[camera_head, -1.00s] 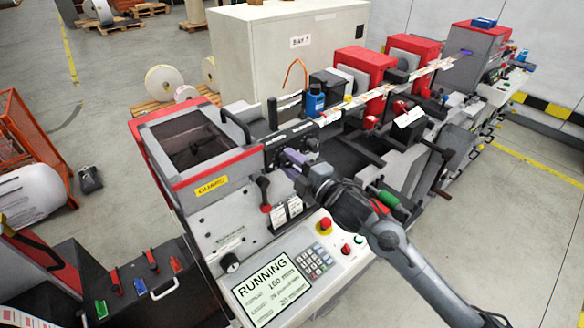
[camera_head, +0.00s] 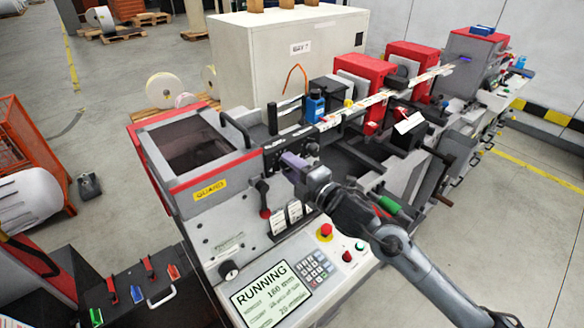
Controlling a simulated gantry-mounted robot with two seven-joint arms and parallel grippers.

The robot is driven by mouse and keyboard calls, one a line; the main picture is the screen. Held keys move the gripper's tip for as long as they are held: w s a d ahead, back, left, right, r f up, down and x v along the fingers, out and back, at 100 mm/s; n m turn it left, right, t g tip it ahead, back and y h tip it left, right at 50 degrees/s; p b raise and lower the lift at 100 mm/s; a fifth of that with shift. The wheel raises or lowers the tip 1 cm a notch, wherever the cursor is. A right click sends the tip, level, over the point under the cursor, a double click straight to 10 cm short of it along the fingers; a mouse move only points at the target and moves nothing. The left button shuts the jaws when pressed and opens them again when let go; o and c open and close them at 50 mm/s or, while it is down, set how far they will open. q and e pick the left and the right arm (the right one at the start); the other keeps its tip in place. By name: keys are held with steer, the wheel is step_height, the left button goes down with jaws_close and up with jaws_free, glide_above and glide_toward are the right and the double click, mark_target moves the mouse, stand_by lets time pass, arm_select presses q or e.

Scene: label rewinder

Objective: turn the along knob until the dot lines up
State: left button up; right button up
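My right gripper (camera_head: 291,163), purple-grey at its end, reaches in from the lower right to the black block (camera_head: 277,153) on the front of the label rewinder, beside the guard box. Its fingertips are against or just in front of that block. I cannot tell whether they are open or shut, or whether they touch a knob. The along knob and its dot cannot be made out there; the gripper and wrist cover part of the block. A round black knob (camera_head: 228,271) sits lower on the sloped panel, away from the gripper; its label is unreadable. My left gripper is not in view.
A black lever with a red end (camera_head: 264,212) and white rocker switches (camera_head: 279,221) lie just below the gripper. A red stop button (camera_head: 325,231), keypad (camera_head: 314,269) and screen (camera_head: 270,294) reading RUNNING are nearer.

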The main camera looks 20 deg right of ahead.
steer(key=o, duration=0.4)
steer(key=shift+c, duration=0.2)
steer(key=b+v, duration=0.1)
steer(key=v, duration=0.9)
steer(key=shift+s+d, duration=0.15)
steer(key=shift+s, duration=0.25)
